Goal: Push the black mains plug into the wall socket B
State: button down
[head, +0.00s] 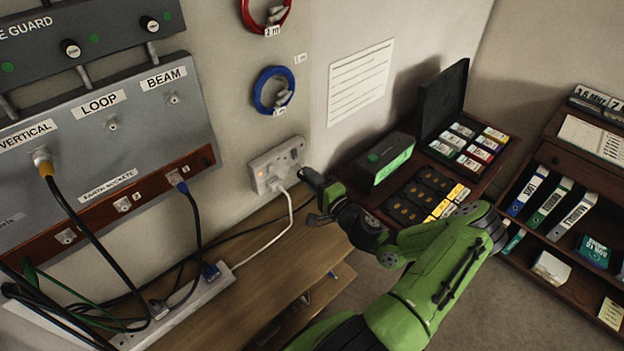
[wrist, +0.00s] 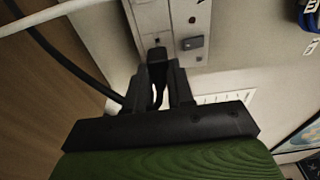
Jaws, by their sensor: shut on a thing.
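The white double wall socket (head: 273,167) is on the wall left of my gripper (head: 314,188); no letter B is readable on it. A white plug with a white lead sits low on the socket, and an orange light shows at its left. In the wrist view my gripper (wrist: 162,92) is shut on the black mains plug (wrist: 157,56). The plug's end is at the face of the socket plate (wrist: 170,14), beside a grey switch. I cannot tell whether it touches or how deep it is. In the head view my gripper hides most of the plug.
A white power strip (head: 190,303) with several leads lies along the wooden bench (head: 275,255). A black lead (wrist: 75,62) runs left of my gripper. A green-lit box (head: 385,158) and an open case (head: 447,112) stand to the right.

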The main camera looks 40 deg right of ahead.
jog(key=shift+w, duration=0.1)
dwell(0.3)
jog(key=shift+w, duration=0.35)
jog(key=shift+w, duration=0.9)
jog(key=c, duration=0.9)
grip_release()
jog(key=s+a, duration=0.1)
jog(key=s, duration=1.4)
jog(key=shift+s+a, duration=0.3)
